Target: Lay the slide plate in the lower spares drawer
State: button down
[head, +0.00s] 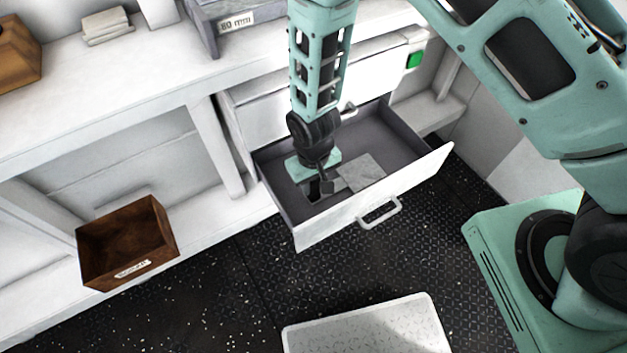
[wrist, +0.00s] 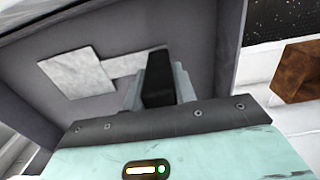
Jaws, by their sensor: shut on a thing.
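The lower spares drawer (head: 379,213) is pulled open, with a white front and a grey inside. The slide plate (head: 361,172) is a flat, pale grey piece with a square end and a narrower strip, seen inside the drawer walls. In the wrist view the plate (wrist: 78,72) lies left of the fingers, and its strip runs toward them. My gripper (head: 321,188) reaches down into the drawer and is shut on the plate's strip; the fingers (wrist: 158,80) hide the grip itself. Whether the plate touches the drawer floor I cannot tell.
A closed drawer with a green marker (head: 414,60) sits above the open one. A brown wooden box (head: 128,243) stands on the lower shelf at left. A grey labelled bin (head: 237,22) is on the counter. A white textured-top object (head: 366,326) is in front.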

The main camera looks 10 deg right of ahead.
jog(key=shift+f, duration=0.15)
jog(key=c, duration=1)
grip_release()
jog(key=shift+c, duration=0.2)
notch_tip(320, 180, up, 18)
jog(key=f, duration=0.1)
jog(key=s+d+r+n, duration=0.2)
jog(key=s+r, duration=0.4)
jog(key=s, duration=0.2)
jog(key=s+d+r+n, duration=0.2)
jog(key=s+d+r, duration=0.1)
jog(key=s+r, duration=0.4)
jog(key=shift+s+r+y, duration=0.2)
jog(key=shift+s+y, duration=0.1)
jog(key=shift+s, duration=0.35)
